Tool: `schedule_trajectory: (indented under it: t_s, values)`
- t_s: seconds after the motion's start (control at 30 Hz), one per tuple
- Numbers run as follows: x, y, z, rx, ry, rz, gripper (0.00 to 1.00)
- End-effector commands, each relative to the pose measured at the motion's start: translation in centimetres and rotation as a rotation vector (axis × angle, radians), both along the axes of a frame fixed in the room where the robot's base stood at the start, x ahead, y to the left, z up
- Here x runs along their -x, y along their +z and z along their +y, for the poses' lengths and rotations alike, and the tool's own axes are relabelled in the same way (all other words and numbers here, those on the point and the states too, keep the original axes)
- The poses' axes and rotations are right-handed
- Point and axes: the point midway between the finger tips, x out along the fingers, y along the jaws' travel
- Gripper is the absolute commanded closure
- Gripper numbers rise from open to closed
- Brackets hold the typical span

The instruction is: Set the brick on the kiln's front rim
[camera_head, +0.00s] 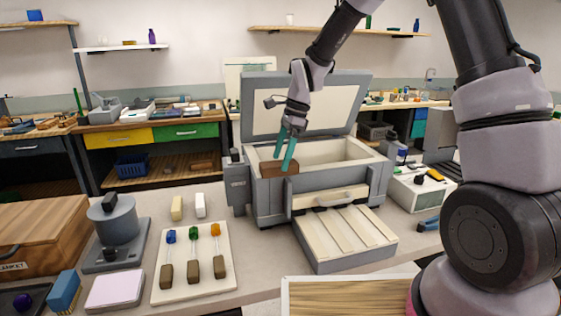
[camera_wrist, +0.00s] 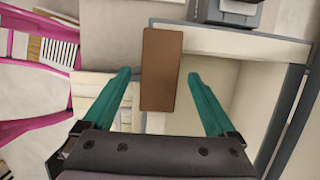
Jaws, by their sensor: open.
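The brown brick (camera_head: 280,169) lies at the left end of the grey kiln's front rim (camera_head: 345,168). The kiln (camera_head: 268,205) has its lid (camera_head: 310,105) raised. My gripper (camera_head: 284,162) is over the brick, its teal fingers pointing down. In the wrist view the brick (camera_wrist: 162,68) lies lengthwise between the spread fingers, with a gap on both sides. The pale rim (camera_wrist: 230,43) and kiln interior show there too. The brick's underside is hidden, so I cannot see its full contact with the rim.
A pale ribbed drawer (camera_head: 345,238) juts out below the kiln's front. A board (camera_head: 195,285) with several coloured-tipped tools lies left of it. A grey round device (camera_head: 114,225) and a wooden box (camera_head: 40,230) stand farther left. A white-topped unit (camera_head: 418,190) stands right of the kiln.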

Motion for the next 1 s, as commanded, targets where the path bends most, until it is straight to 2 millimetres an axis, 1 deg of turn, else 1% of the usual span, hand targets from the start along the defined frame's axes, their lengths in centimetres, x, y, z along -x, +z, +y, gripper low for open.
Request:
schedule_trajectory:
  t_s: [0.03,0.2,0.4,0.53,0.77,0.87,0.97,1.0]
  values:
    - [-0.2,1.1,-0.3,-0.002,-0.003,-0.005,0.08]
    - [-0.5,4.7,-1.4,-0.001,-0.003,-0.005,0.08]
    - [-0.8,8.2,-2.4,0.000,-0.001,-0.005,0.08]
    - [-0.8,9.4,-2.8,0.000,-0.001,-0.001,0.08]
    - [-0.7,10.3,-3.3,0.001,0.007,-0.012,0.08]
    - [-0.1,11.9,-4.7,0.002,0.045,-0.064,0.08]
    - [1.3,14.5,-7.4,0.011,0.124,-0.164,0.08]
    - [2.1,15.7,-8.7,0.018,0.163,-0.213,0.08]
